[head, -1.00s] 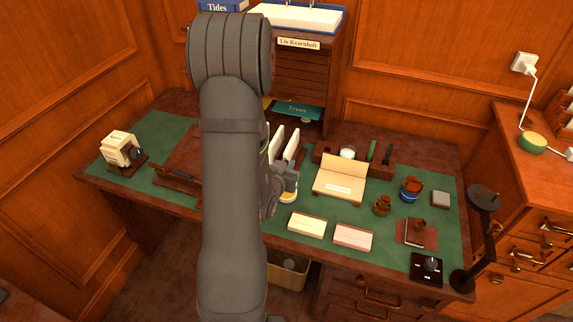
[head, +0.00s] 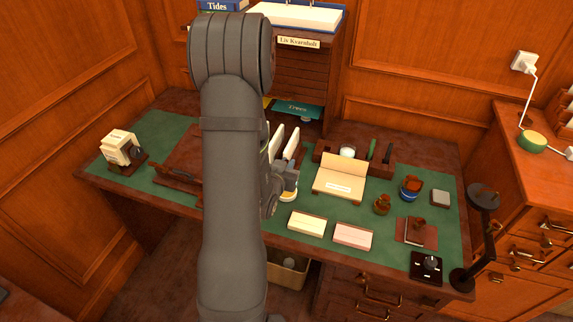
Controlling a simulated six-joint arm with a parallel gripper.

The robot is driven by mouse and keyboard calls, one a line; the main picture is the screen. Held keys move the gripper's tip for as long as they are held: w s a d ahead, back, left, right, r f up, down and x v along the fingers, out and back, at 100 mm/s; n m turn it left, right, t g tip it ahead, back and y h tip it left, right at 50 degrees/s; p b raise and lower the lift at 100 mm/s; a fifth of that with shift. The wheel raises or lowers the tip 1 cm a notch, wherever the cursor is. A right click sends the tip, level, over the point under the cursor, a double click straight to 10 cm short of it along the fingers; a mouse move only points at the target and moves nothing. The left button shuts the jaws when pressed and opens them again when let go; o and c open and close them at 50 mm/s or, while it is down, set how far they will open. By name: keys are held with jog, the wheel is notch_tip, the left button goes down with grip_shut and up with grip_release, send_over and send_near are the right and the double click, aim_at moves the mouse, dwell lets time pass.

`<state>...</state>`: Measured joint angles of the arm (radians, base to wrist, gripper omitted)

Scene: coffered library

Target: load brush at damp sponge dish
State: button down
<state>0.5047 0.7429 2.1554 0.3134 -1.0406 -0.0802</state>
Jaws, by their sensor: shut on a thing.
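My gripper (head: 286,181) is at the middle of the desk, partly hidden behind my own arm. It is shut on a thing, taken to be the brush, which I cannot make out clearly. A small round dish with a pale and yellow look (head: 288,195), apparently the sponge dish, sits on the green desk top directly below the gripper in this view. The gripper covers part of it. I cannot tell whether the brush touches the sponge.
A propped cream card on a wooden stand (head: 338,184) is just right of the gripper. Two card stacks (head: 307,222) (head: 352,235) lie in front. Upright white envelopes (head: 276,142) stand behind. Jars (head: 410,188), a stamp pad (head: 416,231) and a dark lamp (head: 483,220) are at right.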

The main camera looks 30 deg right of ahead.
jog(key=shift+r, duration=3.45)
